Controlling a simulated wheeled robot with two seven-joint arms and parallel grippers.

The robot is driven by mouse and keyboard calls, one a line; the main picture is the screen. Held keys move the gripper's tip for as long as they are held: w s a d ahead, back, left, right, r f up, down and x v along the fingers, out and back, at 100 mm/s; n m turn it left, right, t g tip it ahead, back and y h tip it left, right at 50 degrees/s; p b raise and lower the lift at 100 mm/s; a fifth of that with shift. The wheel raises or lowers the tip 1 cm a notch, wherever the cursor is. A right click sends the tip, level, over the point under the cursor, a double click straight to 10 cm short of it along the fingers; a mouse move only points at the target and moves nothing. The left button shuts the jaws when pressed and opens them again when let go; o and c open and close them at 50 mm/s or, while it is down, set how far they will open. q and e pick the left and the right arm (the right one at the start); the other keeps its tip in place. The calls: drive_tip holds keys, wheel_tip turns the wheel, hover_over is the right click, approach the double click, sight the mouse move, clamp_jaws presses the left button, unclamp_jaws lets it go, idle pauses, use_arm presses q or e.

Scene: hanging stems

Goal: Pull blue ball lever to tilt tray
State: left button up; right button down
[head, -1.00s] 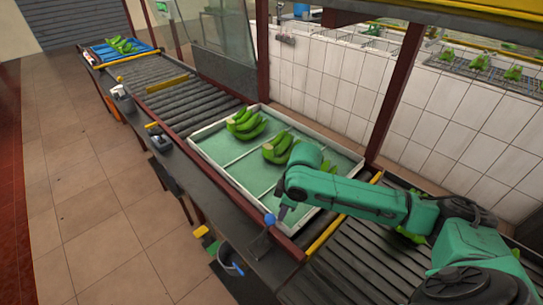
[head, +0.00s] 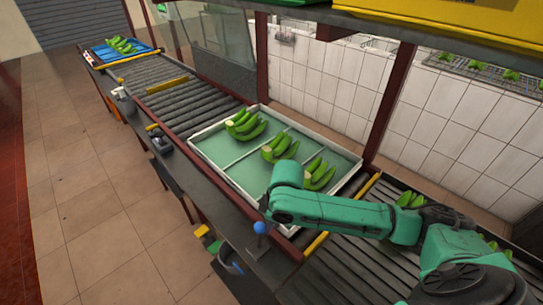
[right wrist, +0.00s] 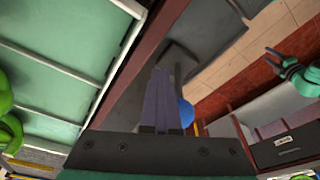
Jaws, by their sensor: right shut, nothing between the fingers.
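The blue ball (head: 259,227) tops a short lever at the tray's near edge. The tray (head: 226,172) has a green bed, pale rims and dividers, and holds several green banana bunches (head: 280,147). My right gripper (right wrist: 160,82) is shut and empty; its fingers point down past the tray's near side. In the right wrist view the blue ball (right wrist: 186,112) shows partly behind the fingers, on their right; I cannot tell whether they touch. In the head view my right wrist hides most of the fingers. What looks like my left gripper (right wrist: 270,64) shows small at right; its opening is unclear.
A roller conveyor (head: 185,98) runs to a blue crate (head: 140,54) at the far left. A slatted conveyor (head: 345,270) lies at the near right. A dark red post (head: 395,100) stands behind the tray. The tiled floor (head: 90,200) at left is clear.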

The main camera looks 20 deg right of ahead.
sight(258, 225)
drive_tip(key=shift+s+a+r+p, duration=0.1)
drive_tip(key=shift+s+a+p, duration=0.15)
drive_tip(key=shift+a, duration=0.45)
drive_tip(key=shift+s+a+p, duration=0.15)
drive_tip(key=shift+s+a, duration=0.05)
drive_tip(key=shift+a, duration=0.45)
drive_tip(key=shift+s+a+p, duration=0.2)
drive_tip(key=shift+a+p, duration=0.1)
drive_tip(key=shift+a, duration=0.4)
drive_tip(key=shift+w+d+p, duration=0.15)
drive_tip(key=shift+d+p, duration=0.2)
drive_tip(key=shift+p, duration=0.2)
drive_tip(key=p+v, duration=0.1)
drive_tip(key=p, duration=0.1)
drive_tip(key=p+v, duration=0.4)
drive_tip(key=shift+w+a+r, duration=0.2)
drive_tip(key=shift+w, duration=0.2)
drive_tip(key=shift+r, duration=0.2)
drive_tip(key=v, duration=0.4)
drive_tip(key=shift+w+a+r, duration=0.1)
drive_tip(key=shift+w+a, duration=0.2)
